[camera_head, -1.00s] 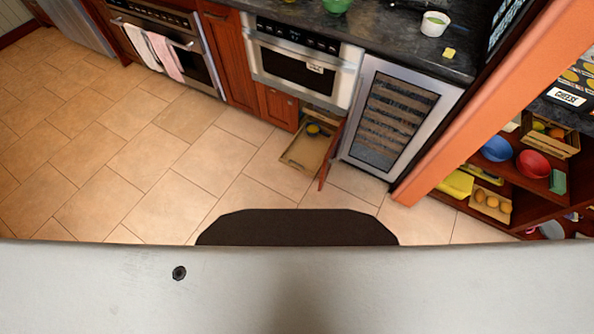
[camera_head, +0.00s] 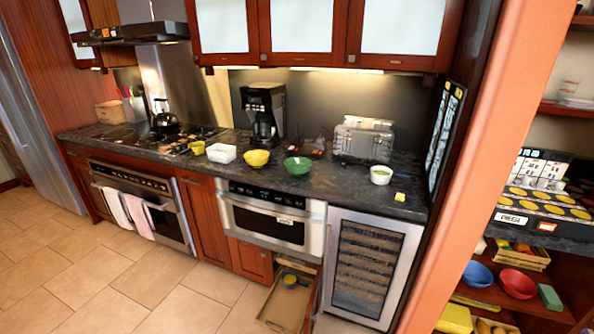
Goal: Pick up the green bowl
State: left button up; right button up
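The green bowl (camera_head: 298,165) sits upright on the dark countertop (camera_head: 335,188), above the built-in microwave drawer. A yellow bowl (camera_head: 256,158) stands to its left, apart from it. A coffee maker (camera_head: 263,115) stands behind the two bowls, and a silver toaster (camera_head: 362,140) is behind and to the right. Neither of my grippers shows in the head view, so I cannot see whether they are open or shut.
A white container (camera_head: 222,153) and a yellow cup (camera_head: 198,147) stand farther left. A white bowl (camera_head: 381,175) and a yellow block (camera_head: 400,197) are to the right. A low drawer (camera_head: 284,303) is pulled out over the floor. Tiled floor (camera_head: 120,285) is clear at left.

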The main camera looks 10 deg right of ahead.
aim_at(296, 166)
jog(key=i+j+z, duration=0.2)
jog(key=i+j, duration=0.15)
jog(key=i+j+z, duration=0.2)
jog(key=j, duration=0.25)
jog(key=i+j+z, duration=0.2)
jog(key=i+j, duration=0.2)
